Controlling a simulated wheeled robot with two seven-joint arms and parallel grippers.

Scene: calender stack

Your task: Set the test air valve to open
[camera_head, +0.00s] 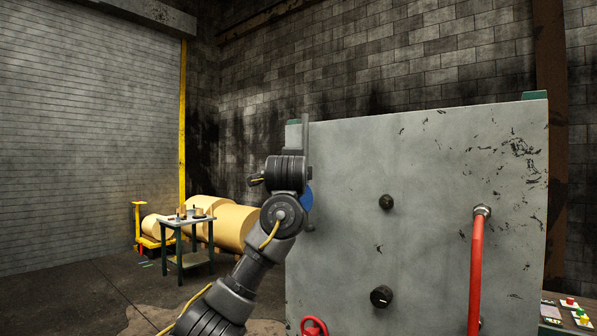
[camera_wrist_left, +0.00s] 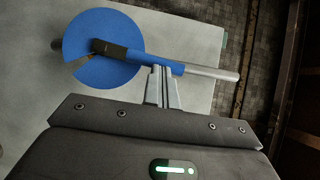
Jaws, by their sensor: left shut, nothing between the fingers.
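The blue round valve disc (camera_wrist_left: 100,75) shows in the left wrist view, with a notch at its lower left. Its lever runs rightward from a dark hub piece, as a blue sleeve (camera_wrist_left: 150,61) and then a bare metal bar (camera_wrist_left: 212,72). My left gripper (camera_wrist_left: 161,72) is shut with nothing between its fingers. Its tips lie at the lower edge of the lever; whether they touch it I cannot tell. In the head view a sliver of the blue disc (camera_head: 307,198) shows beside my left wrist at the panel's left edge; my fingers are hidden there. My right gripper is out of view.
The large grey panel (camera_head: 430,130) carries a red pipe-like handle (camera_head: 476,270), two dark knobs (camera_head: 381,296) (camera_head: 386,202) and a red wheel (camera_head: 314,327). A small table (camera_head: 189,220) and yellow rolls (camera_head: 232,226) stand behind at left. A tabletop with coloured items shows at lower right.

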